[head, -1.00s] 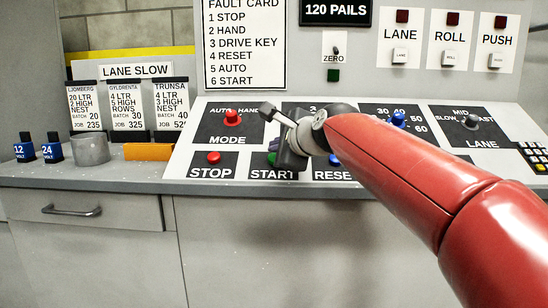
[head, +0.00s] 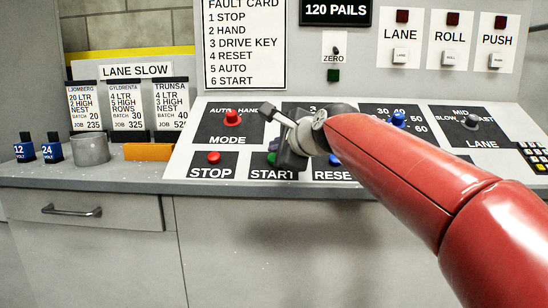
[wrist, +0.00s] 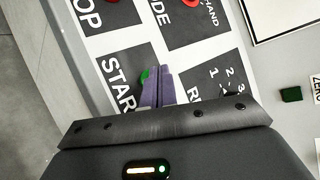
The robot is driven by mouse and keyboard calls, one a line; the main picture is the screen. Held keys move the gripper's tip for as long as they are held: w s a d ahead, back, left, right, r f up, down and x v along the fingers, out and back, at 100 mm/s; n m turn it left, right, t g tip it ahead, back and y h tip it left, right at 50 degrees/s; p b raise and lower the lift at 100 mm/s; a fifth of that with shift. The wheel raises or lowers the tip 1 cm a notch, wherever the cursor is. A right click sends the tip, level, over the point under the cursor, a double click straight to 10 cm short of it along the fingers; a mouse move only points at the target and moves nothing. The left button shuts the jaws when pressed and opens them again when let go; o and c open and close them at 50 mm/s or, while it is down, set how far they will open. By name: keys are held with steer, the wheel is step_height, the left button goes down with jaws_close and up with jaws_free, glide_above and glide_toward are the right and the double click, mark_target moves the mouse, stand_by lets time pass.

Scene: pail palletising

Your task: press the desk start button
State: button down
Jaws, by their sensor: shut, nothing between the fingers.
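The green start button sits on the black START plate (head: 259,174) of the sloped desk panel. In the wrist view a green edge of the start button (wrist: 145,76) shows just left of the purple fingertips of my gripper (wrist: 157,74). The fingers are shut together with nothing between them. The tips are at the button, but I cannot tell whether they touch it.
The red stop button (head: 214,157) is close on the left, and the blue reset button (head: 334,160) close on the right. The red mode knob (head: 232,118) stands above. A grey cup (head: 90,150) and an orange block (head: 148,152) stand on the desk at left.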

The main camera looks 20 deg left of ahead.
steer(key=shift+f, duration=0.15)
steer(key=shift+w+f, duration=0.2)
steer(key=shift+f, duration=0.05)
steer(key=shift+w+a+f, duration=0.1)
steer(key=shift+w+f, duration=0.1)
steer(key=shift+f, duration=0.2)
stand_by(0.7)
stand_by(0.3)
steer(key=shift+s+r+p, duration=0.4)
steer(key=shift+r, duration=0.35)
steer(key=shift+r, duration=0.15)
steer(key=r+p, duration=0.1)
steer(key=s+r+p, duration=0.2)
steer(key=r, duration=0.1)
steer(key=shift+s+d, duration=0.25)
steer(key=shift+d, duration=0.15)
steer(key=shift+d, duration=0.1)
